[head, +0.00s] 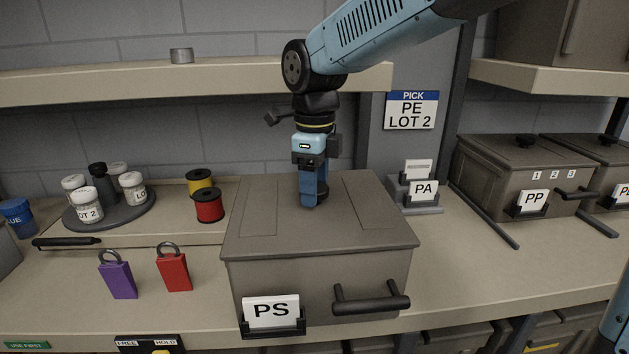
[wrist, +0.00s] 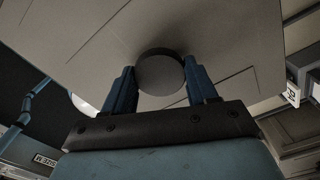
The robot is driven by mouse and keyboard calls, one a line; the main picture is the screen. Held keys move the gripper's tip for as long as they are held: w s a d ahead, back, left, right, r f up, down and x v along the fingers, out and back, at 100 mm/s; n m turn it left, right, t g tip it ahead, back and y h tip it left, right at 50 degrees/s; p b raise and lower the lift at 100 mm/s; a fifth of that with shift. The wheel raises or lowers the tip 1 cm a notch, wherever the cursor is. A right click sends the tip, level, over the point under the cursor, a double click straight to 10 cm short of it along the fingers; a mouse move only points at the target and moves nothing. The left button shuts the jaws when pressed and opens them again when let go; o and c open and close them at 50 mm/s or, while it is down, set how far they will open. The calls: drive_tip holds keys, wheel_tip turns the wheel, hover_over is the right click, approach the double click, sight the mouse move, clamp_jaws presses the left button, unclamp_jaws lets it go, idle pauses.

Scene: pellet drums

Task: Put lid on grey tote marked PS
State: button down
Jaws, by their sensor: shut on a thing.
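The grey tote marked PS (head: 320,290) stands on the bench in the middle, with a white PS card and a dark handle on its front. The grey lid (head: 370,215) lies over the top of the tote and looks about level with the rim; I cannot tell whether it is fully seated. My gripper (head: 313,203) points down at the middle of the lid. In the wrist view its two blue fingers are shut on the lid's round dark knob (wrist: 160,73). The lid (wrist: 90,40) fills most of that view. The tote's inside is hidden.
A grey tote marked PP (head: 525,175) with its lid on stands at right. A PA card holder (head: 424,192) is behind the PS tote. Red and yellow spools (head: 209,206), a turntable of jars (head: 110,212), and purple and red padlocks (head: 173,270) are at left. A shelf (head: 190,82) hangs above.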

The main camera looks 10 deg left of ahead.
drive_tip(key=shift+f, duration=0.1)
drive_tip(key=shift+c, duration=1.2)
unclamp_jaws()
drive_tip(key=shift+r, duration=3)
wheel_tip(320, 180, up, 12)
